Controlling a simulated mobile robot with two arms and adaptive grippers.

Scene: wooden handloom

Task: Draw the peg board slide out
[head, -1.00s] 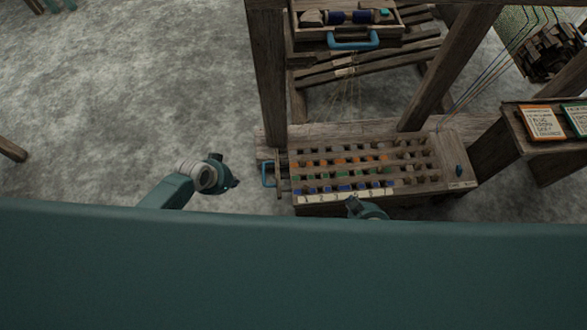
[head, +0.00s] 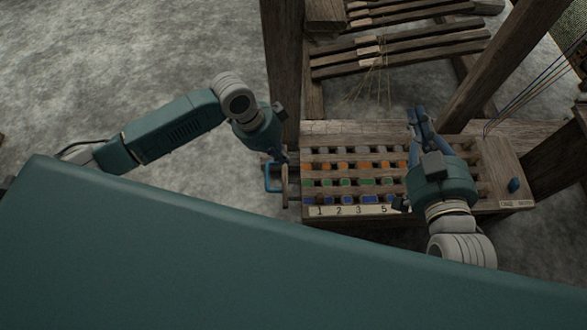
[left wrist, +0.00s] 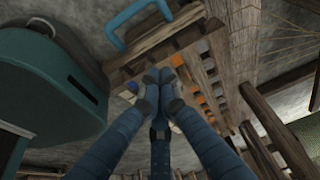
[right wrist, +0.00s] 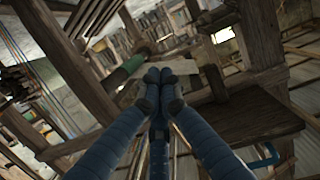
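The peg board (head: 352,173) is a wooden board with rows of orange, green and blue pegs and a numbered strip along its front edge. A blue handle (head: 272,176) sticks out at its left end; it also shows in the left wrist view (left wrist: 116,38). My left gripper (head: 281,153) is close above this handle; contact cannot be made out. Its fingertips (left wrist: 162,76) meet with nothing seen between them. My right gripper (head: 415,112) is above the right part of the board and hides some pegs. Its fingertips (right wrist: 160,76) are together and empty.
Wooden loom posts (head: 283,75) rise behind the board at left and right. Several wooden bars (head: 400,50) lie behind it. Grey floor (head: 200,40) left of the handle is clear.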

